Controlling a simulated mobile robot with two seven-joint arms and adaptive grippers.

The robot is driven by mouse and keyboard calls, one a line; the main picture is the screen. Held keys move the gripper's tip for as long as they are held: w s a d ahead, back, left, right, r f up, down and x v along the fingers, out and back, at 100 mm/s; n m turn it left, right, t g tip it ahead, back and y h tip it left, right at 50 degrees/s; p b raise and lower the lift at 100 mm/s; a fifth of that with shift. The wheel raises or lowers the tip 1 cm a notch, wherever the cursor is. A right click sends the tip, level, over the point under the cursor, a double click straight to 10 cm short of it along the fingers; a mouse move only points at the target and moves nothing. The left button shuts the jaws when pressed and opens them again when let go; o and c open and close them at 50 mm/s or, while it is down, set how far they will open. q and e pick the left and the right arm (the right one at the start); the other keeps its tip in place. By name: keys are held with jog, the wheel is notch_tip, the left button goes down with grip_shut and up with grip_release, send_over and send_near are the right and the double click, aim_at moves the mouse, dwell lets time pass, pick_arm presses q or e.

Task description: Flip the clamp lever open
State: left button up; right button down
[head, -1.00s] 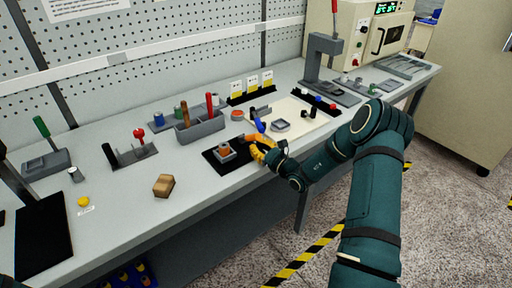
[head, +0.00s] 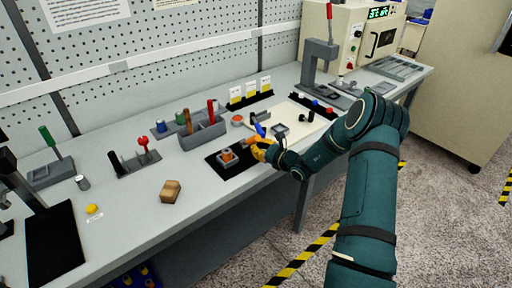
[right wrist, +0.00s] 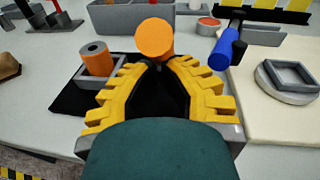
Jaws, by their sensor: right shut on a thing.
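My right gripper (head: 257,146) is at the right side of a black mat (head: 241,162), its yellow fingers closed together on an orange cylinder (head: 252,140). In the right wrist view the cylinder (right wrist: 154,38) shows its round end at the fingertips. It may be the clamp lever's grip; its far end is hidden. My left gripper is not in view.
A blue-handled tool (right wrist: 223,48) lies close to the gripper's right, beside a grey square frame (right wrist: 290,75) on a pale board. A grey tool bin (head: 203,134) stands behind the mat. A brown block (head: 170,192) lies at front left, with bare table around it.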

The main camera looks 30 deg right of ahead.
aim_at(255, 138)
jog(key=r+p, duration=0.1)
jog(key=w+r+g+p, duration=0.1)
jog(key=r+g+p, duration=0.1)
jog(key=p, duration=0.1)
jog(key=shift+w+a, duration=0.2)
jog(key=shift+a, duration=0.1)
jog(key=w+g+p, duration=0.1)
jog(key=p, duration=0.1)
jog(key=r+g+p, duration=0.1)
jog(key=g+p, duration=0.1)
jog(key=shift+w+r+m+h, duration=0.15)
jog(key=shift+w+m+h, duration=0.15)
jog(key=shift+w, duration=0.1)
jog(key=shift+w+r+g+p, duration=0.1)
jog(key=shift+w+g+p, duration=0.2)
jog(key=shift+g, duration=0.1)
jog(key=shift+w, duration=0.15)
jog(key=shift+w+r+p, duration=0.2)
jog(key=shift+w+p, duration=0.25)
jog(key=shift+w, duration=0.1)
jog(key=shift+w+a+r, duration=0.1)
jog(key=shift+w+r, duration=0.05)
jog(key=shift+w, duration=0.55)
jog(key=shift+w+r, duration=0.1)
jog(key=shift+w, duration=0.6)
jog(key=shift+w, duration=0.1)
